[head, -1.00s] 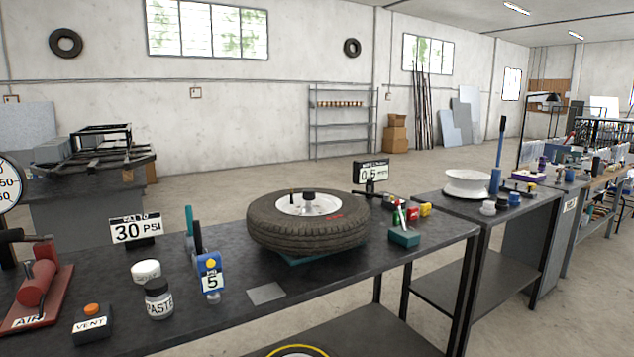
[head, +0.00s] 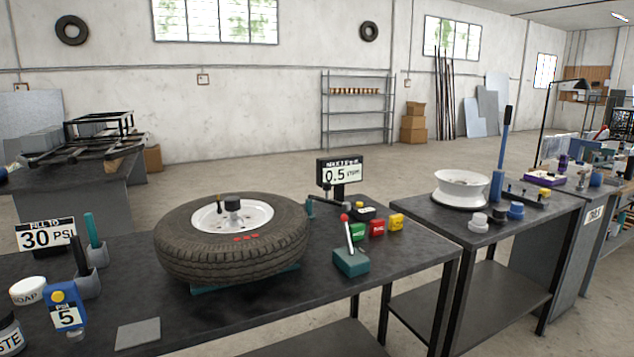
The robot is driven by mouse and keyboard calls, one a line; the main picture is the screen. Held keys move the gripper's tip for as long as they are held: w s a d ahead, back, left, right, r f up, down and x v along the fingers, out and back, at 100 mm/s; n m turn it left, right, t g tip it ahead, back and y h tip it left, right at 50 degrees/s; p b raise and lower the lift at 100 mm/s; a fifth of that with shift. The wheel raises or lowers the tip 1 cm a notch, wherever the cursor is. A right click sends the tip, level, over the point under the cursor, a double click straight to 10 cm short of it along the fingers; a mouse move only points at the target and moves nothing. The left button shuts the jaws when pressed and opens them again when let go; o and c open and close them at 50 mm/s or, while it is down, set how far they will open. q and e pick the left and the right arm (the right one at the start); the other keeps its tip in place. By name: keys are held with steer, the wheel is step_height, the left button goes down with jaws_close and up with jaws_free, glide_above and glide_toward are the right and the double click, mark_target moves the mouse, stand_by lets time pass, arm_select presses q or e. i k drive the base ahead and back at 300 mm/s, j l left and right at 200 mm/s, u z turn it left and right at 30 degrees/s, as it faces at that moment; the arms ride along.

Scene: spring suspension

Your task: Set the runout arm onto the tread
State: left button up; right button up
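A black tyre (head: 215,255) on a white rim (head: 232,218) lies flat on a low teal stand on the workbench in the head view. Its tread faces outward all round. To its right stands a display (head: 341,174) reading 0.5. A thin dark arm, which looks like the runout arm (head: 327,202), sits low near the display's post. Its left end is close to the tyre's right side; I cannot tell whether it touches the tread. Neither of my grippers is in view.
A teal box with a red-tipped lever (head: 351,262) stands right of the tyre, near green, red (head: 377,228) and yellow blocks. A gauge marked 5 (head: 67,308) and a holder with handled tools (head: 88,280) stand at left. A grey plate (head: 138,333) lies in front. Bare bench lies right of it.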

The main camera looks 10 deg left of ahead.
mark_target(326, 185)
steer(key=i+l, duration=0.2)
steer(key=i+l+u, duration=0.1)
steer(key=l, duration=0.35)
steer(key=i+l, duration=0.25)
steer(key=i+l+u, duration=0.15)
steer(key=l, duration=0.25)
steer(key=i+l, duration=0.2)
steer(key=l, duration=0.15)
